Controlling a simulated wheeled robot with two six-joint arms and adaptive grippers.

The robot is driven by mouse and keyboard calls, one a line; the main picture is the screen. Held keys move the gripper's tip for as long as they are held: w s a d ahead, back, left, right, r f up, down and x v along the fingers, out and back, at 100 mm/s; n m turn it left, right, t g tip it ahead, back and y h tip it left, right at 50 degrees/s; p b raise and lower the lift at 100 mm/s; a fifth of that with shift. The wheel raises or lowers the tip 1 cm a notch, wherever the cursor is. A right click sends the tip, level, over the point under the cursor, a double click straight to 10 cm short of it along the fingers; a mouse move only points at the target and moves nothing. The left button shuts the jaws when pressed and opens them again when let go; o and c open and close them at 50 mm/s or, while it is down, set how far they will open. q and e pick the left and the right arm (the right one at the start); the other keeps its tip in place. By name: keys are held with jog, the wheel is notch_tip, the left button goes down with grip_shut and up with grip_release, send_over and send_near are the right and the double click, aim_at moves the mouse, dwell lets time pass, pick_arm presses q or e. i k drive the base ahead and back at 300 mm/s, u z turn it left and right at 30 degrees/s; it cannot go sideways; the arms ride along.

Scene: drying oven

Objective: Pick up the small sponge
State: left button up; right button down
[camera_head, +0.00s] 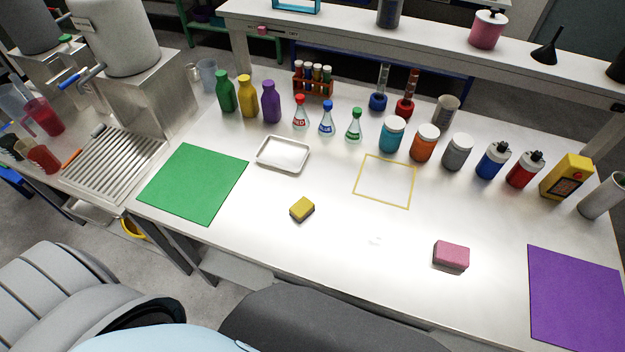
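Two sponge-like blocks lie on the white table (350,235). The yellow block (302,208) has a dark lower layer and lies near the front edge, left of the middle. The pink block (451,254) lies further right and looks larger than the yellow one. Both lie flat with clear table around them. Neither of my grippers is in view.
A green mat (195,183) lies left of the yellow block, and a white tray (283,154) stands behind it. A yellow square outline (386,182) and a purple mat (575,300) lie to the right. Several bottles and flasks line the back. The front middle is clear.

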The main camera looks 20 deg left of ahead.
aim_at(299, 211)
jog(key=k, duration=1)
jog(key=z, duration=1.15)
jog(key=i, duration=0.75)
jog(key=u, duration=1.5)
jog(key=i, duration=0.5)
